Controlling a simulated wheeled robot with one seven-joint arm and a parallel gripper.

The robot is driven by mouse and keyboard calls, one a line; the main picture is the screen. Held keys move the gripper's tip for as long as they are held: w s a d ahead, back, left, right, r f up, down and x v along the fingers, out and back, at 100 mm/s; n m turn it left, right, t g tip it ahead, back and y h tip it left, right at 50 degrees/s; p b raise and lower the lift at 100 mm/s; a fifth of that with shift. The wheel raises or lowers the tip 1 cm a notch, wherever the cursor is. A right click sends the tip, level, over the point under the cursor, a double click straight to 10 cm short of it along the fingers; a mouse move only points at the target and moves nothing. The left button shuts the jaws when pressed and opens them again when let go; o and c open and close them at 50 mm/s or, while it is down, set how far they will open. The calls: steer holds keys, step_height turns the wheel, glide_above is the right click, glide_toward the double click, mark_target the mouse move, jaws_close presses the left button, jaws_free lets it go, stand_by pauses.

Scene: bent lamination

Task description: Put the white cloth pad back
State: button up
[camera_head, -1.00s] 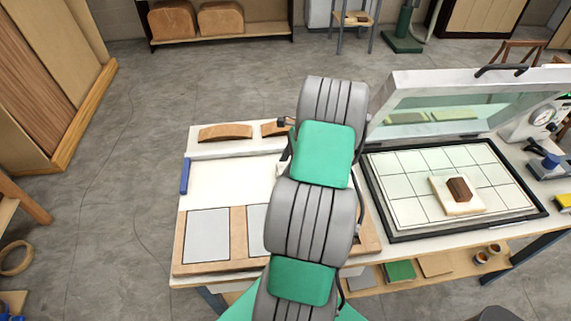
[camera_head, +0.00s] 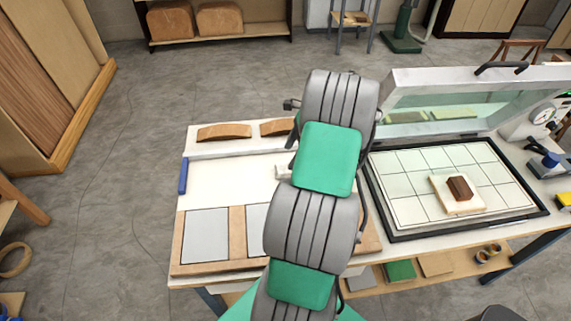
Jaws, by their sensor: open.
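A small white piece (camera_head: 283,172) lies on the white work board (camera_head: 225,185), just left of my arm, which partly covers it. It may be the white cloth pad, but I cannot tell for sure. My gripper is hidden behind my arm, so its fingers and its distance from the white piece do not show.
Grey plates (camera_head: 207,236) lie in the wooden frame at the front left. Curved wooden pieces (camera_head: 224,132) lie along the back edge. On the right, an open-lidded press (camera_head: 407,212) has a pale board (camera_head: 446,207) with a brown block (camera_head: 460,188) on its gridded bed.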

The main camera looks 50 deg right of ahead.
steer(key=v, duration=0.6)
steer(key=w+a+r+n+h, duration=0.1)
steer(key=w+a+r+n, duration=0.25)
steer(key=a, duration=0.45)
steer(key=w+a+r+n, duration=0.2)
steer(key=a+r+n, duration=0.1)
steer(key=a+n, duration=0.3)
steer(key=w+a+r+n+h, duration=0.1)
steer(key=w+a+r+n, duration=0.2)
steer(key=a, duration=0.6)
steer(key=s+a+n, duration=0.5)
steer(key=a+n, duration=0.1)
steer(key=a, duration=0.1)
steer(key=s+a+r+n+t+h, duration=0.1)
steer(key=s+a+n, duration=0.4)
steer(key=a+n, duration=0.2)
steer(key=shift+a+t+h, duration=0.3)
steer(key=shift+a, duration=0.35)
steer(key=shift+r+n, duration=0.1)
steer(key=shift+n, duration=0.15)
